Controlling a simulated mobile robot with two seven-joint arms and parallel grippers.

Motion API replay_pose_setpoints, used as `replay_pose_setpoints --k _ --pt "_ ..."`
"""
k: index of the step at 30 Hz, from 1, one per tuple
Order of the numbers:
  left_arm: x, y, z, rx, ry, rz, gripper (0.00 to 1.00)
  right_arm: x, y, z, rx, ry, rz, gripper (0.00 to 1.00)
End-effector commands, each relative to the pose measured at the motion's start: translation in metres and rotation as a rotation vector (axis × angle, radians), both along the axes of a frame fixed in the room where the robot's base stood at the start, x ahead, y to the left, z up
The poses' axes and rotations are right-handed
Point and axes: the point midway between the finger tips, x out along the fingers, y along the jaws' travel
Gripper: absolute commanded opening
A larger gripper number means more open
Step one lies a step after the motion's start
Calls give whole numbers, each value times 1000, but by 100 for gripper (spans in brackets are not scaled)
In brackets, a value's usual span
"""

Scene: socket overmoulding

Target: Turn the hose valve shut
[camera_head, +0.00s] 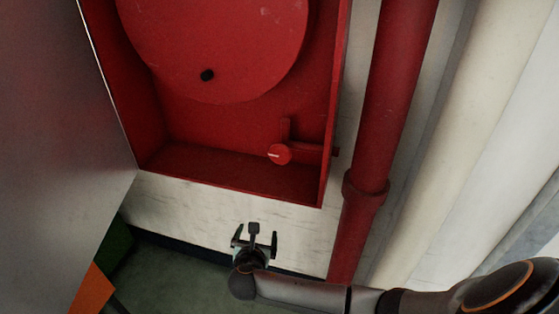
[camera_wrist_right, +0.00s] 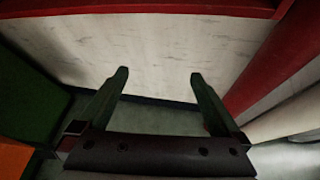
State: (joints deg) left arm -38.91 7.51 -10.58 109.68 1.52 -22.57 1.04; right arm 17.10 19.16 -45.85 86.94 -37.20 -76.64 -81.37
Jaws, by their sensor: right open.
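The hose valve (camera_head: 280,154) is a small red round knob with a pale mark on its face. It sits on a red pipe low in the right part of the open red hose cabinet (camera_head: 230,172). My right gripper (camera_head: 254,236) is below the cabinet's bottom edge, in front of the pale wall, apart from the valve. In the right wrist view its two fingers (camera_wrist_right: 158,75) are spread with nothing between them. That view shows the cabinet's lower edge (camera_wrist_right: 150,8) at the top, but not the valve. My left gripper is in neither view.
A red hose reel disc (camera_head: 225,40) fills the upper cabinet. A grey panel (camera_head: 55,140) stands at the left. A thick red pipe (camera_head: 385,100) and pale pipes (camera_head: 480,120) run down the right. Green (camera_head: 115,243) and orange (camera_head: 92,290) objects stand at lower left.

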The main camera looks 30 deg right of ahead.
Motion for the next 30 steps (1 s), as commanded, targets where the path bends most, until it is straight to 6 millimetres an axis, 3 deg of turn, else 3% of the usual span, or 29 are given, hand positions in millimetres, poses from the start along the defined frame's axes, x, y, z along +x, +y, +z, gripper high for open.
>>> replay_pose_setpoints --k 1,3,6,9,17,30 --pt "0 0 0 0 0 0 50 18 -15 31 -170 -5 6 100" --pt "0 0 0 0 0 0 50 32 -32 65 -370 6 -6 100" --pt "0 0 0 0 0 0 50 43 -48 104 -577 24 -43 100" --pt "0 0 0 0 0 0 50 48 -57 128 -692 37 -75 100" --pt "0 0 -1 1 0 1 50 64 -79 138 -748 50 -95 100" --pt "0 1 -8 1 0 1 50 118 -142 137 -742 48 -92 100"
